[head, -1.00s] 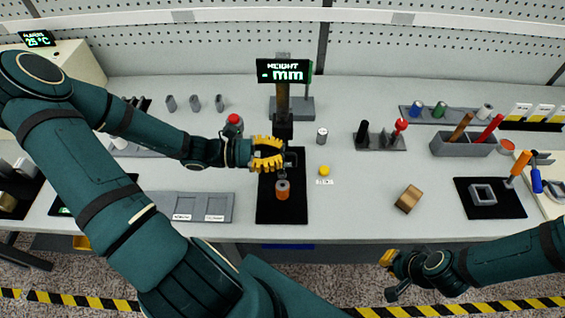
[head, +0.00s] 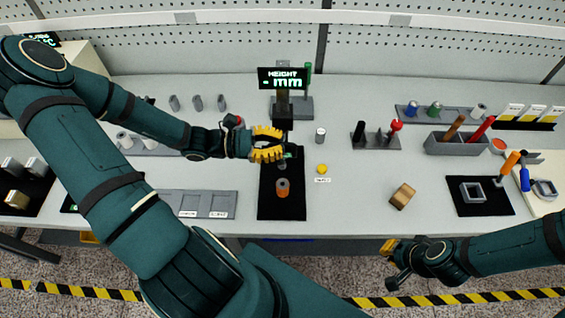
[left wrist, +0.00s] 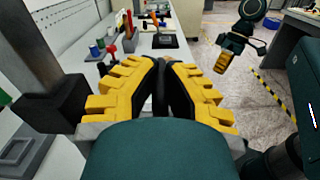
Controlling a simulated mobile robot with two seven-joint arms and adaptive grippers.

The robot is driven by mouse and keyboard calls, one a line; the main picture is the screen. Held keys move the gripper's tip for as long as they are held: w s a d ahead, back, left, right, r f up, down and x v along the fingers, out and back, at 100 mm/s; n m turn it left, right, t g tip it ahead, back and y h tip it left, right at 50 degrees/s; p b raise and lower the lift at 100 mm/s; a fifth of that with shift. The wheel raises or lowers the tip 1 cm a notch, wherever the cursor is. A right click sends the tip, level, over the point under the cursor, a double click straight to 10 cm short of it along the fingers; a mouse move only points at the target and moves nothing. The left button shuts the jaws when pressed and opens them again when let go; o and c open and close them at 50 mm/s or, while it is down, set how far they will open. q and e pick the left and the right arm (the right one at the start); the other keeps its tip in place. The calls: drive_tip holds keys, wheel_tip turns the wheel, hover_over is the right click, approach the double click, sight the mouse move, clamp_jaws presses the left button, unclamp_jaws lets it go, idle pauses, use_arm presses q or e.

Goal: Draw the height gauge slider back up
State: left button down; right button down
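The height gauge (head: 284,77) stands at the back middle, its display reading HEIGHT and a dash before mm. Its black slider (head: 284,114) is on the column below the display; the slider also shows at the left of the left wrist view (left wrist: 55,105). My left gripper (head: 280,144) is just in front of the slider, its yellow fingers drawn together at the tips. It appears shut on the slider's front part, which the fingers mostly hide. An orange and grey spindle (head: 282,188) stands on the black mat (head: 282,210) below. My right gripper (head: 390,248) hangs beyond the front edge, away from the gauge.
A small grey cylinder (head: 320,135) and a yellow button (head: 322,169) stand right of the mat. A wooden block (head: 403,196) lies to the right. The bench between block and mat is clear.

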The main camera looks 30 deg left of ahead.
use_arm(q)
drive_tip(key=shift+r+p, duration=0.45)
drive_tip(key=shift+r, duration=0.3)
drive_tip(key=shift+w+r, duration=0.1)
drive_tip(key=shift+r, duration=2.3)
drive_tip(key=c, duration=1)
unclamp_jaws()
drive_tip(key=shift+a, duration=0.15)
drive_tip(key=v, duration=0.7)
